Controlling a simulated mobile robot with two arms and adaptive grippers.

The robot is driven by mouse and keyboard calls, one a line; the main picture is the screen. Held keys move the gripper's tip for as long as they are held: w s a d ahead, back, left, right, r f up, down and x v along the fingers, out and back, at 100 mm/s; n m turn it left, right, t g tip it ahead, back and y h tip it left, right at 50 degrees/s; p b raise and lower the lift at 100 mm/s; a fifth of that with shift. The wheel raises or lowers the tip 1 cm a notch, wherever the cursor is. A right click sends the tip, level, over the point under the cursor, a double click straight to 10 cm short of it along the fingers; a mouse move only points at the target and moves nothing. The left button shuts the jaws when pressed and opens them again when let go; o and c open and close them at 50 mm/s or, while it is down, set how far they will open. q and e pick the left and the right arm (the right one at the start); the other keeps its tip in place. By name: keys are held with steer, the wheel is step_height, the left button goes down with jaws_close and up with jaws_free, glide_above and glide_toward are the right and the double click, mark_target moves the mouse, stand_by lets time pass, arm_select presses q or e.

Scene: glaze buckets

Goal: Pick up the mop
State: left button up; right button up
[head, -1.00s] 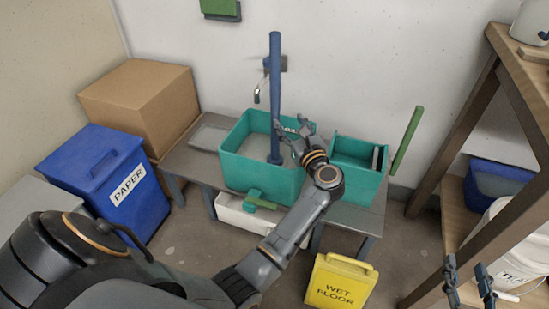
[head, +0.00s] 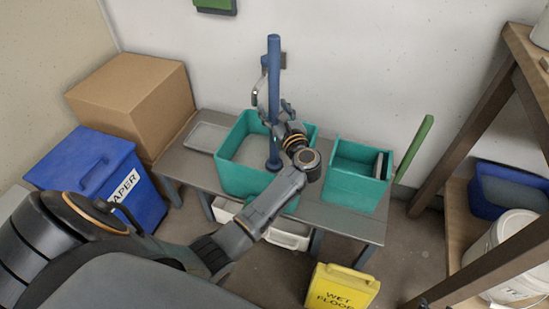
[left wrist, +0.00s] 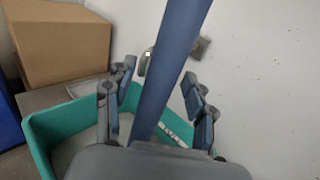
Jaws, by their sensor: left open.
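The mop (head: 274,70) shows as a thick blue pole standing nearly upright in the left teal bucket (head: 231,180). Its foot rests inside the bucket. My left gripper (head: 273,104) is open, with its fingers on either side of the pole at mid-height. In the left wrist view the pole (left wrist: 170,65) runs up between the spread fingers of the left gripper (left wrist: 157,80), with gaps on both sides. Only a small dark tip, likely my right gripper (head: 423,303), shows at the bottom edge of the head view.
A second teal bucket (head: 352,190) with a green handle (head: 413,160) beside it shares the low grey bench (head: 188,162). A blue paper bin (head: 85,165) and cardboard box (head: 130,95) are left. A yellow wet-floor sign (head: 342,287) and wooden shelf (head: 455,205) are right.

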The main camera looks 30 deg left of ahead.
arm_select(q)
steer(key=shift+s+r, duration=0.1)
steer(key=shift+c, duration=0.8)
jaws_close()
steer(key=shift+r, duration=0.1)
